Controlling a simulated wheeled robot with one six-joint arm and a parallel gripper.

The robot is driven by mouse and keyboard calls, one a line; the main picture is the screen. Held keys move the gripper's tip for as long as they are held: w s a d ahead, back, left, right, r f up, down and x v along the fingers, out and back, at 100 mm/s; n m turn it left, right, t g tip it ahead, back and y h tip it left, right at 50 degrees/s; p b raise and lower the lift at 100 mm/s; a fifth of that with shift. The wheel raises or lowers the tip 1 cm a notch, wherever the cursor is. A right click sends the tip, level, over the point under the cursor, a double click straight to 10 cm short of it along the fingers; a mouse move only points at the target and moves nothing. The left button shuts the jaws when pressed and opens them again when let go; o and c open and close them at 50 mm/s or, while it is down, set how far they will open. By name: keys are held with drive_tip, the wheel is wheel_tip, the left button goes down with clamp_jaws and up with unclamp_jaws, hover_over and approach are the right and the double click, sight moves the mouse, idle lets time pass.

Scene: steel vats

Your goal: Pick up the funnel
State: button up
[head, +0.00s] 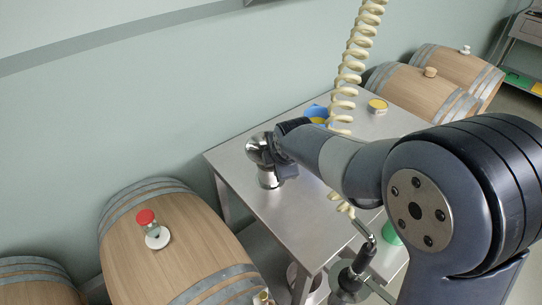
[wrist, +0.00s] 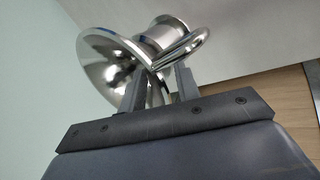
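The funnel (head: 256,149) is shiny steel and shows at the near left side of the steel table, tilted with its wide mouth to the left. In the wrist view the funnel's cone (wrist: 105,65) fills the upper left, with a curved rim or loop to its right. My gripper (wrist: 162,74) has its two fingers a short way apart, with the narrow part of the funnel between them. It reaches in from the right in the head view (head: 284,152). The exact contact is partly hidden. A steel cylinder (head: 268,179) shows just below the funnel.
The steel table (head: 235,172) also bears a blue container (head: 316,111) and a yellow-topped tin (head: 377,106) farther back. A coiled cream hose (head: 350,75) hangs over it. A wooden barrel (head: 175,255) with a red-capped piece (head: 147,218) stands left; more barrels (head: 425,90) stand behind.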

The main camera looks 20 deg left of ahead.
clamp_jaws()
idle(0.3)
idle(0.4)
wheel_tip(320, 180, up, 10)
drive_tip(key=shift+b, duration=0.45)
drive_tip(key=c, duration=0.6)
unclamp_jaws()
clamp_jaws()
